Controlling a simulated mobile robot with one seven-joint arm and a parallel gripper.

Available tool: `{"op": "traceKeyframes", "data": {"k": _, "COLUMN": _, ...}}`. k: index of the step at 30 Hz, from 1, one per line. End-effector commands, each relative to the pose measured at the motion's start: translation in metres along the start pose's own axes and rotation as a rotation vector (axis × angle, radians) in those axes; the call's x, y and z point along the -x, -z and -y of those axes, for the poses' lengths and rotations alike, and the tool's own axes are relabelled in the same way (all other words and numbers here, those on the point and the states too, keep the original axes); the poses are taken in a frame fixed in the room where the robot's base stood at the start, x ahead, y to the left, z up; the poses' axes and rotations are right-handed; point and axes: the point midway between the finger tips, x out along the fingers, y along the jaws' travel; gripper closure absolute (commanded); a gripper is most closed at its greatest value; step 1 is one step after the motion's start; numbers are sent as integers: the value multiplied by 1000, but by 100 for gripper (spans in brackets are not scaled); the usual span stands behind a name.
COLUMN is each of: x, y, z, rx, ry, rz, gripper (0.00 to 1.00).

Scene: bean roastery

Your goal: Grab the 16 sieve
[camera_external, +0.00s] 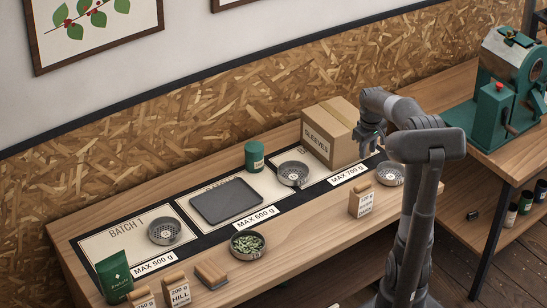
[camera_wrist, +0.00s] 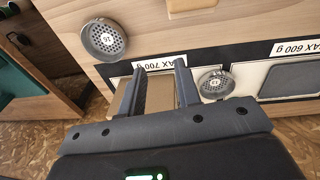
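The sieve marked 16 (camera_wrist: 104,40) is a round grey perforated dish at the upper left of the wrist view. In the external view, the sieve at the table's right end (camera_external: 391,174), past the MAX 700 g label, appears to be the same one, partly beside my arm. My gripper (camera_wrist: 160,68) is open, with nothing between its fingers. In the external view my gripper (camera_external: 371,142) hangs above the table, by the cardboard box and up and left of that sieve. A second sieve (camera_wrist: 215,84) is right of my fingers; its number is too small to read.
The SLEEVES box (camera_external: 330,132) stands close to my gripper. A tan bag (camera_external: 361,202) stands at the front edge.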

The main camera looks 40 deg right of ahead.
Motion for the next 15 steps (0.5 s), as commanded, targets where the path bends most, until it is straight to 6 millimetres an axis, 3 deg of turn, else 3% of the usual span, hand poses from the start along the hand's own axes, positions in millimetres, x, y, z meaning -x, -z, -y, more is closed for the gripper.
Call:
{"op": "traceKeyframes", "data": {"k": 1, "x": -14, "y": 4, "z": -18, "rx": -4, "ry": 14, "rz": 23, "gripper": 70}}
{"op": "traceKeyframes", "data": {"k": 6, "x": -51, "y": 11, "z": -67, "rx": 4, "ry": 55, "rz": 72, "gripper": 70}}
{"op": "traceKeyframes", "data": {"k": 10, "x": -71, "y": 12, "z": -91, "rx": 10, "ry": 79, "rz": 91, "gripper": 70}}
{"op": "traceKeyframes", "data": {"k": 15, "x": -85, "y": 11, "z": -103, "rx": 14, "ry": 93, "rz": 99, "gripper": 70}}
